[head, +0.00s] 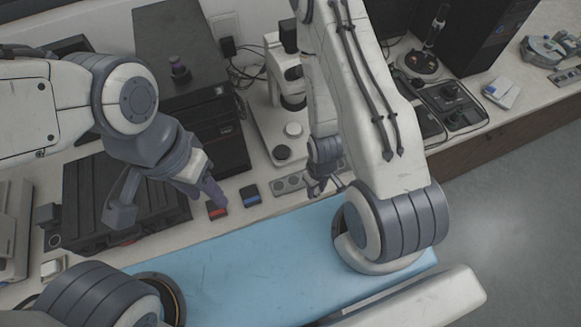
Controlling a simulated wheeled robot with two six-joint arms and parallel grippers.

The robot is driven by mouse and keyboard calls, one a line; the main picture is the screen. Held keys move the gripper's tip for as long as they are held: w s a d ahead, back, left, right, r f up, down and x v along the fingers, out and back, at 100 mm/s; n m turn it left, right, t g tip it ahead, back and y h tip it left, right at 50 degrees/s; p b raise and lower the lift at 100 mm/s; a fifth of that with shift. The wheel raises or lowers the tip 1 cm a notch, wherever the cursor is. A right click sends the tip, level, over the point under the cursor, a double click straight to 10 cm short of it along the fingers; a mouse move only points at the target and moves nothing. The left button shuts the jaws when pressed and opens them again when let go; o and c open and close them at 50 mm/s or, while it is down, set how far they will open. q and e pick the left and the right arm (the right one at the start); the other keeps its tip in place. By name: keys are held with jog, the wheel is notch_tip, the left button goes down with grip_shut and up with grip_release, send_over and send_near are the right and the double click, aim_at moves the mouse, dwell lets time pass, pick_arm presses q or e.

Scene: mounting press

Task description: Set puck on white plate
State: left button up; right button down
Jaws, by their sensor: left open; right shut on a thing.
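My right gripper (318,188) points down by the right end of a grey holder strip with round recesses (288,184). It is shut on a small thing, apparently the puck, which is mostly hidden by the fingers. A small round white plate (293,129) lies on the pale base of a microscope-like stand (272,115), up and left of my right gripper. My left gripper (166,203) is open and empty, with its fingers spread above the black case and the bench's front edge.
A black machine with a purple knob (178,67) stands at the back left. A black ribbed case (95,215) lies below it. Red (217,210) and blue (250,195) blocks sit near the front edge. A blue mat (250,255) has free room. Control boxes (455,100) stand right.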

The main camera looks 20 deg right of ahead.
jog(key=w+a+f+b, duration=0.1)
jog(key=w+f+b, duration=0.3)
jog(key=b, duration=0.8)
send_over(293, 180)
notch_tip(293, 180, down, 3)
jog(key=shift+s+f, duration=0.1)
jog(key=shift+f+b, duration=1.8)
jog(key=shift+f, duration=0.3)
jog(key=c, duration=0.6)
grip_release()
jog(key=shift+o, duration=0.2)
jog(key=shift+r, duration=0.1)
